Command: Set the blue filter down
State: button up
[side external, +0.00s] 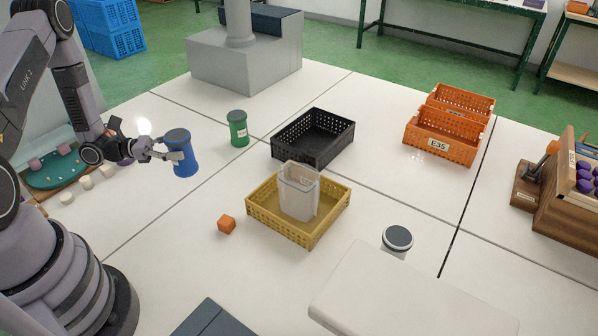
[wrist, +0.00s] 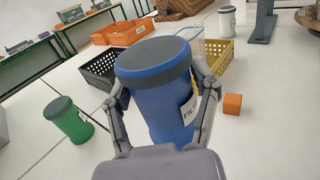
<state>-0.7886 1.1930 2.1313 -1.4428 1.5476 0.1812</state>
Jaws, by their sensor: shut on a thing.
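The blue filter (side external: 182,154) is a blue canister with a dark grey lid. My gripper (side external: 174,156) is shut on it from the left in the side external view. The canister is close to upright; I cannot tell for sure whether its base touches the table. In the wrist view the blue filter (wrist: 160,92) fills the middle, between the two fingers of my gripper (wrist: 165,108). A white label with dark letters shows on its right side, partly covered by a finger.
A green canister (side external: 238,130) stands behind and right of the blue one. A black crate (side external: 313,150), a yellow crate (side external: 262,220) with a clear container (side external: 299,192), and an orange cube (side external: 226,225) lie further right. White table is bare around the blue filter's front.

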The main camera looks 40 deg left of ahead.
jog(key=s+d+m+g+h, duration=0.1)
jog(key=s+d+m+g, duration=0.3)
jog(key=d, duration=0.8)
jog(key=s+d+m+g+h, duration=0.15)
jog(key=d+g, duration=0.35)
jog(key=d, duration=0.6)
jog(key=s+d+m+g+h, duration=0.15)
jog(key=d+m+g, duration=0.3)
jog(key=d, duration=0.75)
jog(key=shift+g+y, duration=0.3)
jog(key=shift+g, duration=0.15)
jog(key=f, duration=0.5)
jog(key=s+f, duration=0.1)
jog(key=f, duration=0.2)
jog(key=shift+d+f, duration=0.25)
jog(key=shift+f, duration=0.25)
jog(key=shift+f, duration=0.1)
jog(key=o, duration=1.2)
jog(key=shift+o, duration=0.2)
